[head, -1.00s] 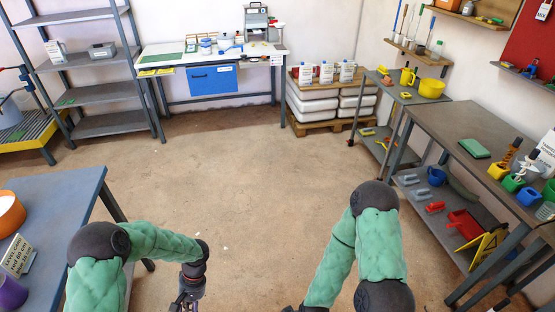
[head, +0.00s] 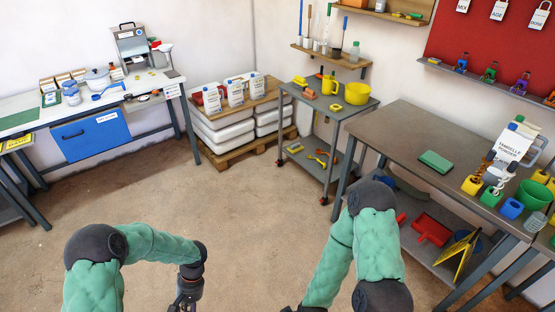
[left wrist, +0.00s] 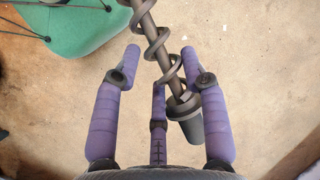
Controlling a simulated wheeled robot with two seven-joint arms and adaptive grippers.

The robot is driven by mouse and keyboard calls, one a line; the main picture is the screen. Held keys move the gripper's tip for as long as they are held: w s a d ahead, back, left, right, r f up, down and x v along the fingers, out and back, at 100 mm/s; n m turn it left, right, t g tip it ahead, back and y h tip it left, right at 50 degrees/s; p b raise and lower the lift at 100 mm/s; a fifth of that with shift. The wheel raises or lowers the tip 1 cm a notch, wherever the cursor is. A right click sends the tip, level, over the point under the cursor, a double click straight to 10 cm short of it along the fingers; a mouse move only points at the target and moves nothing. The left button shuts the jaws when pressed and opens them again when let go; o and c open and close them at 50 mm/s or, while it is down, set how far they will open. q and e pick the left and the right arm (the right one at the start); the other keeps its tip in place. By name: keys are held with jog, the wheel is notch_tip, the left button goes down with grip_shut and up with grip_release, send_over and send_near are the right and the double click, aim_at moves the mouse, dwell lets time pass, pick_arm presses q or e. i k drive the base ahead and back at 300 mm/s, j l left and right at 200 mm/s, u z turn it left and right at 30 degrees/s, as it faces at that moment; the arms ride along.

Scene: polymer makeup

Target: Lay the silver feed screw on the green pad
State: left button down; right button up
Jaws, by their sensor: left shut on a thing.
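The silver feed screw (left wrist: 153,38) shows in the left wrist view as a grey shaft with a coiled thread and a dark thicker end. My left gripper (left wrist: 160,78) is shut on it near that end, above the bare floor. In the head view only the top of this gripper shows at the bottom edge, and the screw is hidden. A green pad (head: 436,162) lies flat on the grey workbench (head: 400,125) at the right, well away from my left gripper. My right gripper is below the head view.
Yellow, green and blue holders with tools (head: 490,197) and a white jug (head: 515,140) stand right of the pad. A grey cart (head: 335,110) with a yellow pot (head: 357,93) stands behind. A white bench (head: 150,82) is at the back left. The middle floor is clear.

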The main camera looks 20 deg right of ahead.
aim_at(432, 165)
jog(key=i+z, duration=0.2)
jog(key=z, duration=0.25)
jog(key=i+z, duration=0.2)
jog(key=z, duration=0.3)
jog(key=i+z, duration=0.2)
jog(key=z, duration=0.25)
jog(key=i+j+z, duration=0.15)
jog(key=z, duration=0.3)
